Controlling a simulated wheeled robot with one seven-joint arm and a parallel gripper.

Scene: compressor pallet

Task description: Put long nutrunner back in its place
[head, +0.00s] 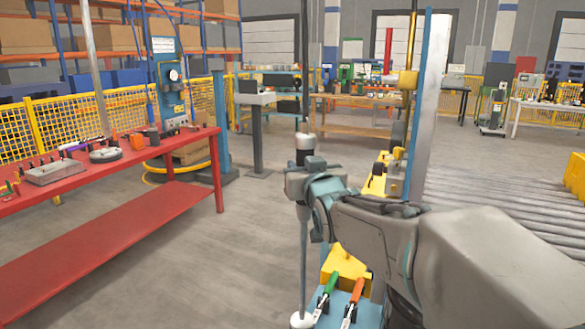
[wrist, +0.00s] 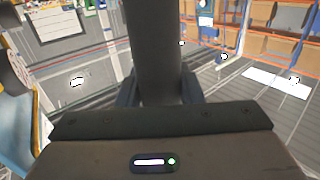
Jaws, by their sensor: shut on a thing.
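My gripper (head: 308,172) is shut on the long nutrunner (head: 304,236), a tall, slim tool held upright. Its dark upper part rises out of the top of the head view, with a white and black collar just above my gripper. Its grey shaft hangs below to a white round end near the bottom edge. In the wrist view the nutrunner is a thick dark cylinder (wrist: 155,48) between the fingers of my gripper (wrist: 158,98). I cannot make out which place belongs to it.
A blue stand (head: 368,315) with a yellow block (head: 344,262) and green- and orange-handled tools is close by the lower shaft. A red bench (head: 130,215) with tools stands left. A blue post (head: 412,110) rises behind my arm. A roller conveyor (head: 500,200) lies right. Floor between bench and nutrunner is clear.

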